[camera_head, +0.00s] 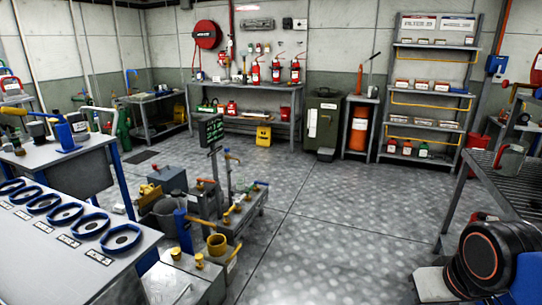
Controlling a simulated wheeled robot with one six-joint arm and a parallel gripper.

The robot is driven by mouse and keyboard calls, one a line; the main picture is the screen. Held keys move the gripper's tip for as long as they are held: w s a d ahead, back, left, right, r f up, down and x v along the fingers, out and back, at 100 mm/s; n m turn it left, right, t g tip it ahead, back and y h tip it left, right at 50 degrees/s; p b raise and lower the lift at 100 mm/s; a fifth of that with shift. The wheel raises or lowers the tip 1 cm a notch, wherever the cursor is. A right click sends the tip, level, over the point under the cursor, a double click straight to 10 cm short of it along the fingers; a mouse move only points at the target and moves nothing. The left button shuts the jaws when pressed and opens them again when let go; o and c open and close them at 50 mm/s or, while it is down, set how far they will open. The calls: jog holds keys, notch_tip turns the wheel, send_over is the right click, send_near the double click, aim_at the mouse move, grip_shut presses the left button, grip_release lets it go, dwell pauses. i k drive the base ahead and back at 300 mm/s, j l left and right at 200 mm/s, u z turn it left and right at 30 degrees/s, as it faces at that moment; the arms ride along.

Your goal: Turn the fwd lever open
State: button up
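I cannot pick out which lever is the fwd one, as no label saying so can be read. A low stand (240,222) near the middle of the floor carries several small levers and valves with coloured handles. Among them are an orange handle (232,156) and a blue handle (261,183). A dark display with green text (211,130) stands on a post above them. Whether any lever there is open or shut is too small to tell. My gripper does not show in this view.
A bench with several blue rings (64,214) fills the lower left. A yellow cup-like part (217,244) sits in front of the lever stand. A grated table (505,180) stands at the right. The metal floor (345,215) between is clear. Fire extinguishers (275,72) stand on the back bench.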

aim_at(237, 202)
jog(key=i+u, duration=0.1)
jog(key=i, duration=0.5)
jog(key=i+l+u, duration=0.1)
jog(key=i, duration=0.5)
jog(key=i+l+u, duration=0.1)
jog(key=i, duration=0.5)
jog(key=i+l+u, duration=0.25)
jog(key=i+u, duration=0.15)
jog(key=i+l+u, duration=0.45)
jog(key=i, duration=0.15)
